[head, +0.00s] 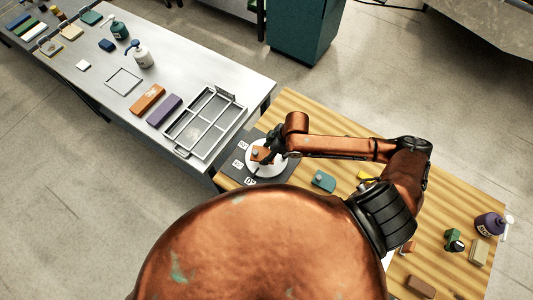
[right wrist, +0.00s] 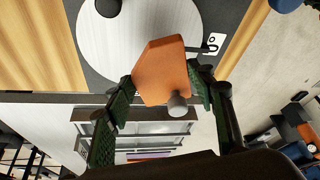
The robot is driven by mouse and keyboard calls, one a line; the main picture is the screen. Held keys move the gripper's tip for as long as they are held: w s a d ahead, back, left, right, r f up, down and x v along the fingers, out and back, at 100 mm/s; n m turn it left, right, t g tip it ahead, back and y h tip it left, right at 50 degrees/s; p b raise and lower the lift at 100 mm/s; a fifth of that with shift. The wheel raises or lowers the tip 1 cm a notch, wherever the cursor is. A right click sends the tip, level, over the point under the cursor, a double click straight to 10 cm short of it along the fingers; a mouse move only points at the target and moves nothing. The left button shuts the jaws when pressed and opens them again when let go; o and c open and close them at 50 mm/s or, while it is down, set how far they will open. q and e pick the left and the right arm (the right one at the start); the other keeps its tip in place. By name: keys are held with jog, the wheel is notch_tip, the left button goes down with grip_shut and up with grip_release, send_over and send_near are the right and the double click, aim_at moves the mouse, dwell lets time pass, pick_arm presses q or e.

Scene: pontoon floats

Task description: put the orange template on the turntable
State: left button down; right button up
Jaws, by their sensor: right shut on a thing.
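The orange template (head: 261,154) is a small flat piece with angled corners. It also shows in the right wrist view (right wrist: 160,65), with a grey knob on it. My right gripper (head: 276,150) is shut on it, one green-padded finger on each side. The turntable (head: 268,170) is a white disc on a dark mat, and shows behind the template in the right wrist view (right wrist: 103,50). The template overlaps the disc in both views; I cannot tell whether it touches it. My left gripper is not in view.
The dark mat (head: 229,174) with white number cards lies at the wooden table's (head: 345,127) left end. A teal block (head: 323,181) lies right of it. A grey metal table (head: 195,70) adjoins, with a divided tray (head: 232,129), an orange block (head: 147,99) and a purple block (head: 164,110).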

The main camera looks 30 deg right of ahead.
aim_at(266, 154)
jog(key=shift+w+d+f, duration=0.15)
jog(key=shift+w+f, duration=0.2)
jog(key=shift+f, duration=0.15)
jog(key=shift+w+d+f, duration=0.15)
jog(key=shift+w+f, duration=0.2)
jog(key=shift+f, duration=0.15)
jog(key=shift+w+f+p, duration=0.1)
jog(key=shift+f+p, duration=0.35)
jog(key=shift+f, duration=1.2)
jog(key=o, duration=1.2)
jog(key=shift+f, duration=0.1)
jog(key=v, duration=1.2)
jog(key=shift+b, duration=0.3)
